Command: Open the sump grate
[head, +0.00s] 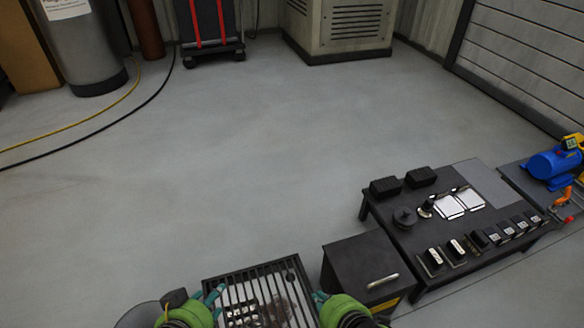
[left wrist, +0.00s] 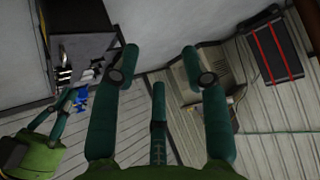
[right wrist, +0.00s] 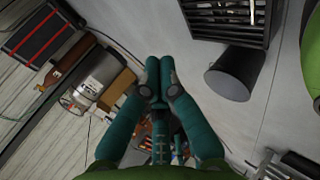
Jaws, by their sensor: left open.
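The sump grate (head: 262,268), a dark slatted frame, lies at the bottom of the head view, with pale items showing through the bars. In the right wrist view, its slatted corner (right wrist: 253,40) shows at the top right. My left gripper (head: 217,294) is at the grate's left side, its green-teal fingers spread; they stand well apart in the left wrist view (left wrist: 160,65). My right gripper (head: 319,297) is at the grate's right edge. Its fingertips are together in the right wrist view (right wrist: 160,65), with nothing seen between them. I cannot tell whether either touches the grate.
A dark box with a handle (head: 355,255) stands right of the grate. Beyond it is a low black table (head: 400,235) with several small parts. A blue machine (head: 555,165) is at the far right. A grey bucket (right wrist: 232,72) is beside the grate. Floor ahead is clear.

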